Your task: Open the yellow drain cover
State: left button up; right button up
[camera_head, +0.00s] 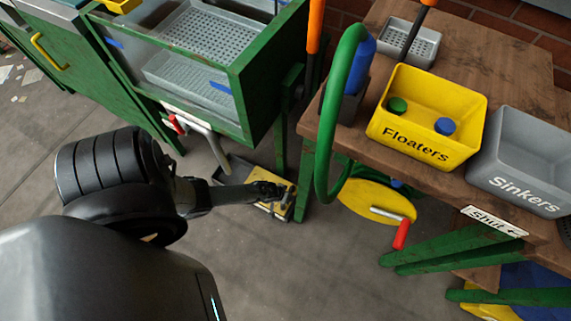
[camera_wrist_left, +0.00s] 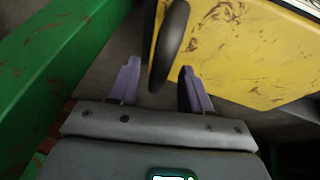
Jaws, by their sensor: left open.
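The yellow drain cover (camera_head: 284,208) lies low near the floor, in front of a green table leg, partly hidden by my left gripper (camera_head: 272,190). In the left wrist view the scratched yellow cover (camera_wrist_left: 250,55) fills the upper right. A black curved handle (camera_wrist_left: 171,45) stands in front of it. My left gripper (camera_wrist_left: 160,88) is open there, with its two purple-grey fingers on either side of the handle's lower end. I cannot tell whether a finger touches it. My right gripper is not in view.
A green post (camera_wrist_left: 55,75) runs close on the left in the wrist view. A green tank frame (camera_head: 243,95) and a lever with a red grip (camera_head: 177,124) stand above. The wooden table (camera_head: 455,175) holds the yellow Floaters bin (camera_head: 432,128) and grey Sinkers bin (camera_head: 520,165).

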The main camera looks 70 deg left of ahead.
pick_arm(q)
jog(key=p+v, duration=0.8)
jog(key=v, duration=0.2)
jog(key=shift+s+r+p, duration=0.2)
jog(key=shift+r+p, duration=0.15)
dwell(0.3)
